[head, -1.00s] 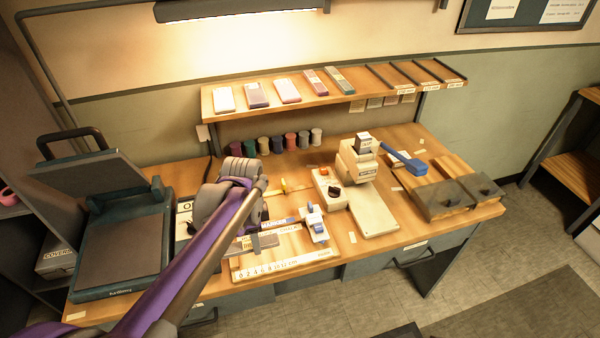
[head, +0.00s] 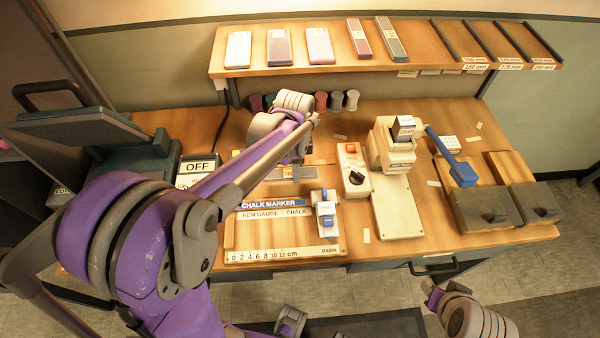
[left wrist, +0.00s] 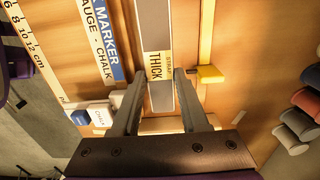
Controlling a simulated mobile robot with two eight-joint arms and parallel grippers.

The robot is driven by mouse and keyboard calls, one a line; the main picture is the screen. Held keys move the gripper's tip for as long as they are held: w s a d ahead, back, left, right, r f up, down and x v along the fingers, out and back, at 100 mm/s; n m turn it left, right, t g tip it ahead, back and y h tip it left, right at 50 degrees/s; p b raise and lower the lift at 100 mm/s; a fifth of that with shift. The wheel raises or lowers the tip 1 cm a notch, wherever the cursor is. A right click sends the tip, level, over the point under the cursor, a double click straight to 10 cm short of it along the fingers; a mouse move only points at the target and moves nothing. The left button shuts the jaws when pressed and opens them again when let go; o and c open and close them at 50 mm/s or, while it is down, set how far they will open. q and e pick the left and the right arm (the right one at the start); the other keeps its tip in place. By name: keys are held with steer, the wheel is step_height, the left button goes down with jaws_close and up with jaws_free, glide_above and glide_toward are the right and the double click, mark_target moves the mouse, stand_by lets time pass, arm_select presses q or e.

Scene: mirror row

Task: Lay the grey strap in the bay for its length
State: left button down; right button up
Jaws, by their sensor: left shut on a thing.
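The grey strap (head: 287,174) is a flat grey strip with a yellow label reading THICK. It shows above the bench, behind the hem gauge. My left gripper (head: 297,160) is shut on it; in the left wrist view the strap (left wrist: 154,22) runs between the two fingers (left wrist: 158,92). Whether it touches the bench I cannot tell. Three bays with dark dividers sit at the shelf's right end: the 150 mm bay (head: 462,42), the 175 mm bay (head: 495,42) and the 200 mm bay (head: 527,42). They look empty. My right arm's end shows at the bottom right; its fingers are unclear.
The hem gauge (head: 285,255) with its cm scale lies in front. A cream press (head: 395,205) with a blue handle (head: 458,165) stands to the right. Several pads, including a white one (head: 238,48), lie on the shelf (head: 340,60). Spools (head: 337,99) stand beneath it.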

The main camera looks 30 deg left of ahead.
arm_select(q)
steer(key=shift+w+f, duration=0.1)
steer(key=shift+f, duration=2.4)
steer(key=shift+f+b, duration=0.15)
steer(key=shift+b, duration=0.15)
steer(key=shift+c, duration=2.1)
jaws_free()
